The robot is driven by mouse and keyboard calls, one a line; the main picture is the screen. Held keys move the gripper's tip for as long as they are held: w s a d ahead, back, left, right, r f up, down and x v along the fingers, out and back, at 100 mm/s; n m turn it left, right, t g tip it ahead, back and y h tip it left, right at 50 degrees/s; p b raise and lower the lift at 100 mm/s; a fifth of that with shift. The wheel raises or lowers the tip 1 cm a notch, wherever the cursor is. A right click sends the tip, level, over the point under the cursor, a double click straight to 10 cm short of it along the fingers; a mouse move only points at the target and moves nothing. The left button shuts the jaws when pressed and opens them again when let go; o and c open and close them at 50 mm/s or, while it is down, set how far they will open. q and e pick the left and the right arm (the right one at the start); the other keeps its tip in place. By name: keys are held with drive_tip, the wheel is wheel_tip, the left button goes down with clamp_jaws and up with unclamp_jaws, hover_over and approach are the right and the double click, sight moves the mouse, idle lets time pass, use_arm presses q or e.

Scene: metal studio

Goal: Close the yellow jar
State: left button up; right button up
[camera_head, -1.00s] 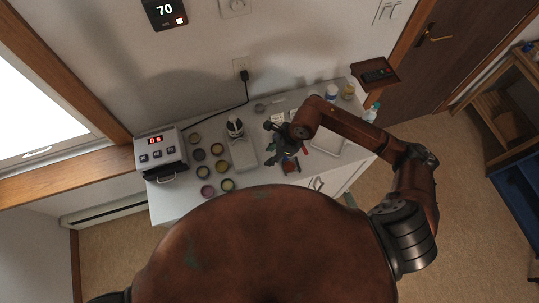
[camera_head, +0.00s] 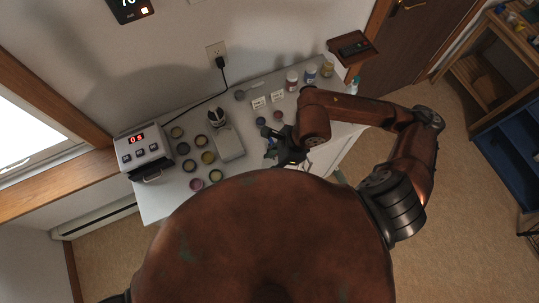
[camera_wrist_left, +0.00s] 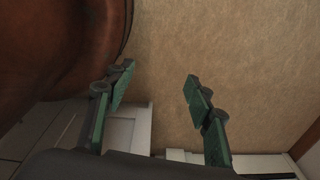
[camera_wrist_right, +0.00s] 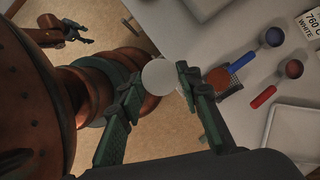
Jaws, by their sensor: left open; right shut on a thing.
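Several small, round, dark-rimmed jars stand open on the left part of the table in the head view. I cannot tell which is the yellow jar. My right gripper (camera_head: 272,158) is near the table's front edge, to the right of these jars. In the right wrist view it is shut on a pale round disc, seemingly a lid (camera_wrist_right: 160,76), held between its fingertips. My left gripper (camera_wrist_left: 158,78) is open and empty above the floor, outside the head view.
A grey device with a red display (camera_head: 146,150) stands at the table's left end.

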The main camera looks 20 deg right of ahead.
drive_tip(key=shift+w+d+f+n, duration=0.2)
drive_tip(key=shift+w+n, duration=0.1)
drive_tip(key=shift+n, duration=0.1)
drive_tip(key=w+d+r+n+g+h, duration=0.2)
drive_tip(key=w+n, duration=0.4)
drive_tip(key=n, duration=0.4)
drive_tip(key=w+d+r+n+g+h, duration=0.1)
drive_tip(key=w+d+n+g, duration=0.3)
drive_tip(key=n, duration=0.7)
drive_tip(key=shift+w+d+r+n+h, duration=0.45)
drive_tip(key=shift+w+d, duration=0.3)
drive_tip(key=shift+w, duration=0.5)
drive_tip(key=shift+f, duration=0.1)
